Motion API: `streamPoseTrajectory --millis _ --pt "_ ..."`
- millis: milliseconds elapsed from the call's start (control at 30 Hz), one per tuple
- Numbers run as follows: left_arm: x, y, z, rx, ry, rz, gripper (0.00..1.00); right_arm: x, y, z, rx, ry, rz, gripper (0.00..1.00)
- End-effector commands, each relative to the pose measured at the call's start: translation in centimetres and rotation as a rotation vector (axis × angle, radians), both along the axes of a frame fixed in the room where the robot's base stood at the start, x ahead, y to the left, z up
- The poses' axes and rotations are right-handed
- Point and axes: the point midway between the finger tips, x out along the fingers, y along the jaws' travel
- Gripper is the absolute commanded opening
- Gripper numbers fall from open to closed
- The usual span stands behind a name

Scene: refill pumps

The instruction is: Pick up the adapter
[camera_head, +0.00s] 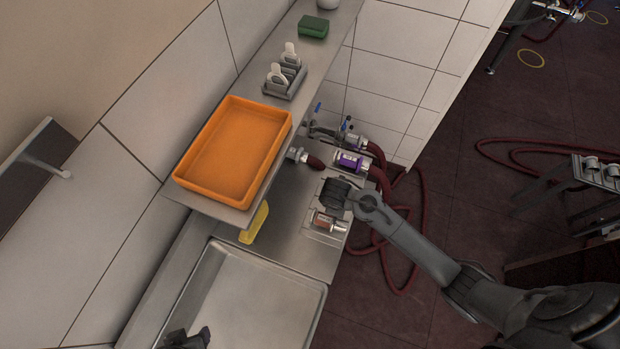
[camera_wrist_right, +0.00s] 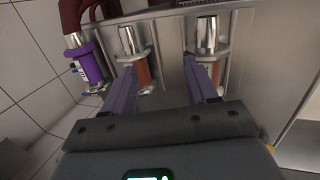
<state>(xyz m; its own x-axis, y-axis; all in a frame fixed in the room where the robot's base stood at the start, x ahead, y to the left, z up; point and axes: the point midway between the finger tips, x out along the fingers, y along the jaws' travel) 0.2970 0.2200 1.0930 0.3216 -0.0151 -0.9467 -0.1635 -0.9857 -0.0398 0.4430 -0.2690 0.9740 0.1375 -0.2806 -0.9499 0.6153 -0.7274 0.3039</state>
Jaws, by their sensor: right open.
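Two silver adapters with red-brown bodies stand side by side in the right wrist view, a middle one (camera_wrist_right: 131,40) and a right one (camera_wrist_right: 207,38). One silver and red adapter (camera_head: 328,222) shows at the counter's right edge in the head view. My right gripper (camera_wrist_right: 160,68) is open and empty, its fingertips apart, one in front of each adapter's lower part. I cannot tell whether they touch. In the head view my right gripper (camera_head: 334,195) is over the counter edge, just above the visible adapter. My left gripper (camera_head: 188,339) is partly cut off at the bottom.
A purple-collared connector (camera_head: 350,161) with a dark red hose sits behind my right gripper. An orange tray (camera_head: 234,150) is on the shelf above, with a yellow object (camera_head: 254,223) below it. A steel sink (camera_head: 318,296) lies in front. Red hoses (camera_head: 424,210) trail on the floor.

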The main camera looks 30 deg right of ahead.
Motion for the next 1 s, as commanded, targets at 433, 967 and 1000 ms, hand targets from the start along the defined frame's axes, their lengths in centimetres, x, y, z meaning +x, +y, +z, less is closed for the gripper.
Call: streamPoseTrajectory --millis 433,967,1000 --pt "-0.9 -0.1 -2.7 -0.002 0.019 -0.003 0.48 6.4 -1.9 -0.1 -0.022 -0.111 0.0 0.58" --pt "-0.6 -0.2 -2.8 -0.005 0.012 -0.001 0.48 7.4 -3.1 -4.4 -0.021 -0.111 0.0 0.58" --pt "-0.6 -0.2 -2.8 -0.006 0.011 0.0 0.48 7.5 -3.3 -4.9 -0.022 -0.111 -0.001 0.58"
